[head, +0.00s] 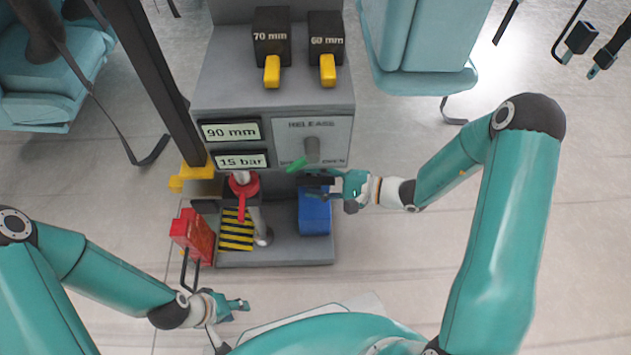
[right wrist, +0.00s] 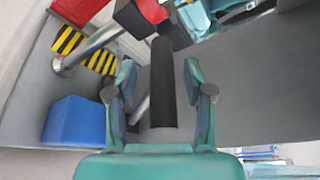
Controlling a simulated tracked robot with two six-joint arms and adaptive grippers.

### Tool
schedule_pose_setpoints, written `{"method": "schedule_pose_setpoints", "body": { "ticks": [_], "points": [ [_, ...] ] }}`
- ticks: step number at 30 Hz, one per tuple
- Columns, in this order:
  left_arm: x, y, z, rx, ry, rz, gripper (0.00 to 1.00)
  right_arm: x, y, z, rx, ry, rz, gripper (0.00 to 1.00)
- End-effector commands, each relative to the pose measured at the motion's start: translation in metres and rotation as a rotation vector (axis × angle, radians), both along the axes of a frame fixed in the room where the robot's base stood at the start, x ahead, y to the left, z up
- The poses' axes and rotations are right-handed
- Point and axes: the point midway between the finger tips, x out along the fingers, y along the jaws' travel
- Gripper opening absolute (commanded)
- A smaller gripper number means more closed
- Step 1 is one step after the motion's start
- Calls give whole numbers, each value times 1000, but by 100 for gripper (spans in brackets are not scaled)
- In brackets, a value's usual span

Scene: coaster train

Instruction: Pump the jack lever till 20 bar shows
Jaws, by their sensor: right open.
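The pressure display (head: 240,160) reads 15 bar in the head view. The jack lever's black grip (right wrist: 163,85) lies between the two fingers of my right gripper (right wrist: 160,95) in the right wrist view. The fingers stand apart on either side of the grip, with visible gaps. In the head view my right gripper (head: 312,184) is just below the release panel (head: 312,138) and above the blue block (head: 314,216). It partly hides the lever there. My left gripper (head: 236,306) is low in the head view, away from the lever; its finger opening is unclear.
Another display (head: 230,131) reads 90 mm. Black blocks marked 70 mm (head: 271,32) and 60 mm (head: 326,35) stand on top. A red handwheel-like part (head: 243,187), a striped plate (head: 237,229) and a red box (head: 192,236) are at the left. Open floor lies to the right.

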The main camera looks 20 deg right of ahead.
Motion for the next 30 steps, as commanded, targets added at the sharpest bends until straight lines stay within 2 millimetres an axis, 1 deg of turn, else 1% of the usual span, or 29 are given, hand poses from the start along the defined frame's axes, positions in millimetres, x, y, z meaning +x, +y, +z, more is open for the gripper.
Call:
{"method": "schedule_pose_setpoints", "body": {
  "ticks": [8, 11, 15, 18, 26, 30],
  "points": [
    [0, 0, 0, 0, 0, 0, 40, 1, 2, 0, 1, 0, 1, 52],
    [0, 0, 0, 0, 0, 0, 40, 1, 1, 0, 1, 0, 1, 37],
    [0, 0, 0, 0, 0, 0, 40, 1, 2, 0, -1, 0, 2, 14],
    [0, 0, 0, 0, 0, 0, 40, 1, 2, 0, -1, 0, 2, 0],
    [0, 0, -1, 0, 0, 0, 40, 1, 2, -1, -1, -1, 3, 0],
    [0, 0, -13, 0, 0, 0, 40, -4, 4, -12, -3, 0, 4, 0]
  ]
}}
